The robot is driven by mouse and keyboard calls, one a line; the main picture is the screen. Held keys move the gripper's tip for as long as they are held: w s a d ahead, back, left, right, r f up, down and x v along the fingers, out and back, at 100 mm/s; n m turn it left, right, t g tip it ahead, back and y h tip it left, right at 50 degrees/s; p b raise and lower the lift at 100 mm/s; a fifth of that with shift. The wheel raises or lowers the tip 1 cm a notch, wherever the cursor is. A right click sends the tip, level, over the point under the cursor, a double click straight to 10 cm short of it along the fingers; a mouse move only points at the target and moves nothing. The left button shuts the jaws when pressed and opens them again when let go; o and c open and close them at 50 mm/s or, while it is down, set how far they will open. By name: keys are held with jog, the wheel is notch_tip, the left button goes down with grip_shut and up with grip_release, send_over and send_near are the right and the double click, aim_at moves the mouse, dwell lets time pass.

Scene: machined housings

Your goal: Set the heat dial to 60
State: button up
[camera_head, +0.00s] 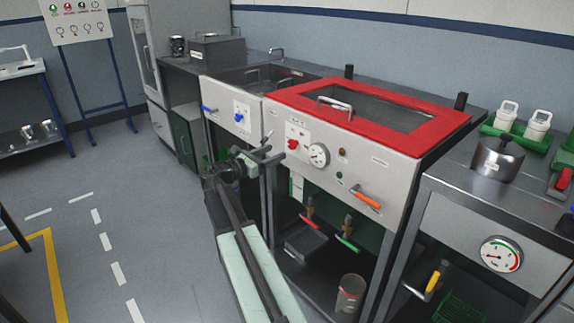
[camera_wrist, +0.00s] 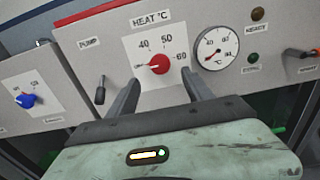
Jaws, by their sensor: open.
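The red heat dial (camera_wrist: 158,64) sits on a white plate marked HEAT °C, with 40, 50 and 60 around it. Its narrow end seems to point left, away from 60; the exact setting is hard to read. In the head view the dial (camera_head: 293,145) is on the front panel of the red-topped unit. My gripper (camera_wrist: 160,77) is open and empty. Its two fingers point at the panel, one below left and one below right of the dial, which shows between them. In the head view my gripper (camera_head: 273,147) is just left of the dial, apparently off the panel.
A round gauge (camera_wrist: 216,48) is close right of the dial. A pump lever (camera_wrist: 101,90) sticks out on the left. A blue dial (camera_wrist: 25,100) is on the neighbouring panel. An orange handle (camera_head: 367,199) juts out lower right. Open floor lies to the left.

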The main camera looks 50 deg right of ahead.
aim_at(290, 145)
jog(key=d, duration=0.8)
jog(key=shift+s+r, duration=0.1)
jog(key=shift+s, duration=0.2)
jog(key=shift+a, duration=0.1)
grip_shut()
